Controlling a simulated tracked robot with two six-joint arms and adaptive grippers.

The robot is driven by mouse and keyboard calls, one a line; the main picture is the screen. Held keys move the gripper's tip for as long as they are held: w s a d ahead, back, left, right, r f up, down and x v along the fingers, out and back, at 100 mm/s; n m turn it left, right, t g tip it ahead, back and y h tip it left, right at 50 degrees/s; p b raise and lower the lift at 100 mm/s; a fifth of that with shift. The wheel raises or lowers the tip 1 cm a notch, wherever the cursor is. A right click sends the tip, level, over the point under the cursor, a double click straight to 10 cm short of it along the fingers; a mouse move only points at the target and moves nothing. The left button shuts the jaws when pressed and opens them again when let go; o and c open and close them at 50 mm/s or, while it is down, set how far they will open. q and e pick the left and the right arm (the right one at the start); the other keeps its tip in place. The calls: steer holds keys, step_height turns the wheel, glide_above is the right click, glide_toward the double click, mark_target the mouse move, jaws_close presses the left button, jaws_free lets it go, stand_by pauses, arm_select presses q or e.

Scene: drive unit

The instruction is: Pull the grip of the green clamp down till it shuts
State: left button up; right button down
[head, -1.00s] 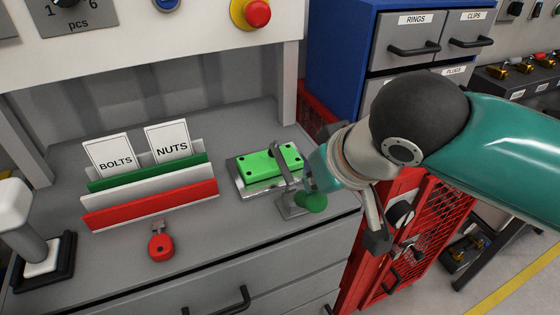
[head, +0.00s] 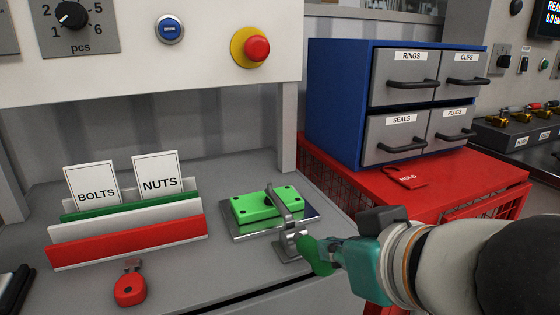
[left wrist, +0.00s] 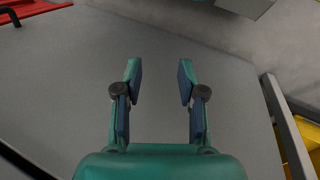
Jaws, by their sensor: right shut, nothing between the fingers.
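The clamp (head: 289,243) is a metal toggle clamp at the front right corner of a metal plate in the head view. Its bar reaches over a green block (head: 252,209) on the plate; I cannot tell whether its tip presses on it. Its green grip (head: 315,256) hangs low in front of the clamp, slanting down to the right. My right gripper (head: 338,252) is shut and empty, just right of the grip; I cannot tell whether they touch. My left gripper (left wrist: 160,75) is open and empty over a grey surface in the left wrist view.
A blue drawer cabinet (head: 335,105) stands on a red cabinet (head: 475,175) at the right. Bare bench lies between rack and clamp.

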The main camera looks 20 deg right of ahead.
steer(key=shift+s+f, duration=0.1)
steer(key=shift+f, duration=0.3)
steer(key=shift+s, duration=0.1)
